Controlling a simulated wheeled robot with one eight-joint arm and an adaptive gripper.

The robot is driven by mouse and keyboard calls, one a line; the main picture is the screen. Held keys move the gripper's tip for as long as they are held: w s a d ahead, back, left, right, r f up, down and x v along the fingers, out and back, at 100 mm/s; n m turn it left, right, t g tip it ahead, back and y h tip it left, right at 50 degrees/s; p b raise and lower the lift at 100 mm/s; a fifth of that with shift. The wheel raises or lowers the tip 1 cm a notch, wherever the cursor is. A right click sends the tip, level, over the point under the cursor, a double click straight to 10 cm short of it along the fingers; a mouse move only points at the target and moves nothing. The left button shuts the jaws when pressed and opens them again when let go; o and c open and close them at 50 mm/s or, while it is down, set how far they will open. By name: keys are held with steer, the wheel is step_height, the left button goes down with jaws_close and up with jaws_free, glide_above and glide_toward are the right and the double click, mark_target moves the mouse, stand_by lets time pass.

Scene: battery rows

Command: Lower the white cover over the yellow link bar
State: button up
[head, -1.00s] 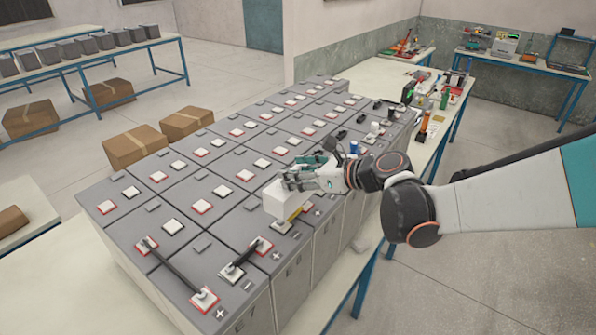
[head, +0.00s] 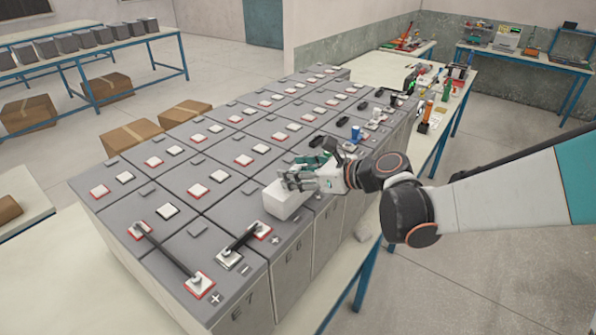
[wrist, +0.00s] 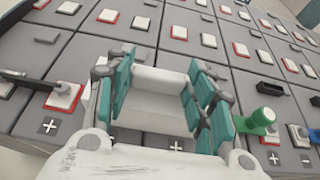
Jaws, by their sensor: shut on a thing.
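My gripper (head: 297,181) is shut on the white cover (head: 284,203), a box-like block held at the near right edge of the grey battery block (head: 222,240). In the wrist view the teal fingers of my gripper (wrist: 162,85) lie on either side of the white cover (wrist: 157,108). The cover sits low, at or just above the battery tops; I cannot tell whether it touches them. The yellow link bar is not visible now; the cover and my gripper block the view of that spot.
Black link bars (head: 166,252) join terminals at the near end. Blue (head: 356,132) and white (head: 376,114) small items stand on the batteries beyond my gripper. An orange-and-black tool (head: 425,118) stands on the bench behind.

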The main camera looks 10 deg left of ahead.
steer(key=shift+f, duration=0.1)
steer(key=o, duration=1.2)
steer(key=shift+c, duration=0.2)
steer(key=v, duration=1.2)
steer(key=s+d+f+n+h+b, duration=0.4)
steer(key=s+d+f+n, duration=0.1)
steer(key=s+d+n, duration=0.1)
steer(key=s+d+f+n+t+h+b, duration=0.1)
steer(key=s+d+f+n+h+b, duration=0.3)
steer(key=d+n, duration=0.5)
steer(key=s+d+f+n+t+h+b, duration=0.1)
steer(key=s+d+f+n+h+b, duration=0.3)
steer(key=s+d+f+n, duration=0.3)
steer(key=s+d+b, duration=0.1)
steer(key=d, duration=0.2)
steer(key=shift+s+h, duration=0.3)
